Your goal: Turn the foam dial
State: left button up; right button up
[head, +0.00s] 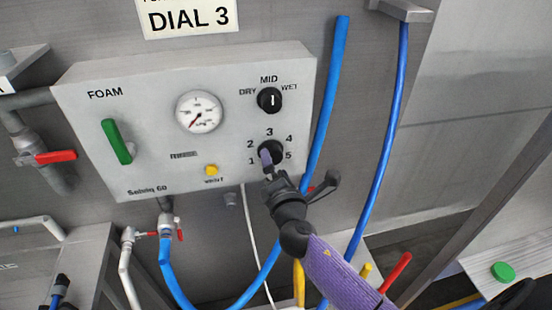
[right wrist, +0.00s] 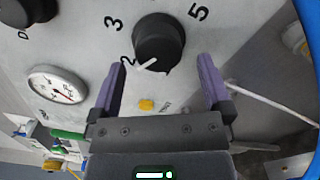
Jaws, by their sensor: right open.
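The foam dial (head: 270,150) is a round black knob on the grey panel, ringed by numbers 1 to 5. In the right wrist view the dial (right wrist: 158,40) has a white pointer mark aimed at the lower left, near the 2. My right gripper (head: 268,163) is at the dial from below and covers part of it in the head view. In the right wrist view its two purple fingers (right wrist: 162,75) are spread apart, with the dial just beyond and between their tips. I cannot tell whether they touch it. My left gripper is out of view.
The grey foam panel (head: 150,95) also carries a DRY/MID/WET knob (head: 269,100), a gauge (head: 198,112), a green handle (head: 117,142) and a yellow button (head: 211,170). A sign (head: 187,18) above reads "DIAL 3". A blue hose (head: 328,95) runs right of the panel.

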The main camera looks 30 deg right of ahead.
aim_at(273, 159)
jog(key=shift+x, duration=1.05)
jog(key=shift+w+d, duration=0.1)
jog(key=shift+w, duration=0.15)
jog(key=shift+w+d+r, duration=0.1)
jog(key=shift+w+r, duration=0.05)
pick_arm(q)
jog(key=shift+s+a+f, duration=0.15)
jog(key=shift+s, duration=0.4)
pick_arm(e)
jog(key=shift+w, duration=0.1)
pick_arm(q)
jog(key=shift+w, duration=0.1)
pick_arm(e)
jog(key=shift+c, duration=0.5)
jog(key=c, duration=1.1)
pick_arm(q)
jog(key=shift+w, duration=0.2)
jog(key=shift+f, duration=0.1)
pick_arm(e)
jog(key=shift+m, duration=0.3)
